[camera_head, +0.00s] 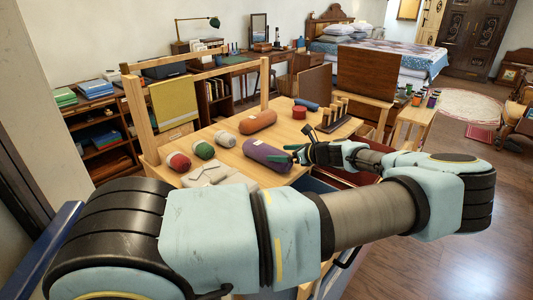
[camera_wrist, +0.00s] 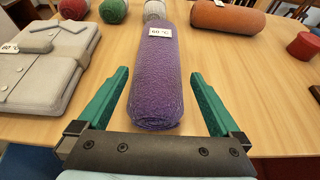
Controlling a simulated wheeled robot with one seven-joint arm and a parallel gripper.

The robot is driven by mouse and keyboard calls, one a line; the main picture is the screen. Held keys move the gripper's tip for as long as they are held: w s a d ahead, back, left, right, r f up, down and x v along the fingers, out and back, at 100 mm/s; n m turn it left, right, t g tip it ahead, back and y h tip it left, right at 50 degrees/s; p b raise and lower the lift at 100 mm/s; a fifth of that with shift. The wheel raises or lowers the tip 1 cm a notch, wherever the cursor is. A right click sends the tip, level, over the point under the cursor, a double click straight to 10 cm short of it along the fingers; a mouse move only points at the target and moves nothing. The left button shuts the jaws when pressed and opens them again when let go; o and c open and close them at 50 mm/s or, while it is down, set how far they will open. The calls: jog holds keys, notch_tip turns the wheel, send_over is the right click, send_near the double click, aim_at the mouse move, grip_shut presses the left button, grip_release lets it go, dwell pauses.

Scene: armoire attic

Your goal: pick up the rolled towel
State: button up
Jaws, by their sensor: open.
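The rolled towel is a purple roll (camera_head: 266,154) with a small white label, lying on the light wooden table. In the wrist view the purple roll (camera_wrist: 155,75) points away from me, its near end between my fingers, with a label reading 60 °C. My gripper (camera_wrist: 160,100) is open, with one green finger on each side of the roll and a visible gap on both sides. In the head view my gripper (camera_head: 289,153) is at the roll's right end. Whether the fingers are level with the roll or above it is hard to tell.
Folded grey clothing (camera_head: 205,174) lies left of the roll. An orange-brown roll (camera_head: 258,121), a red cylinder (camera_head: 299,112), a blue roll (camera_head: 306,104) and a pegged rack (camera_head: 335,122) are farther back.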

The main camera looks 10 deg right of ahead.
aim_at(271, 152)
jog(key=p+x, duration=0.2)
jog(key=x, duration=0.2)
jog(key=shift+a+p, duration=0.2)
jog(key=shift+p, duration=0.1)
jog(key=shift+w+a+f, duration=0.25)
jog(key=shift+w+f, duration=0.05)
jog(key=c, duration=1.2)
jog(key=shift+r, duration=0.15)
notch_tip(271, 152, up, 10)
jog(key=b, duration=0.3)
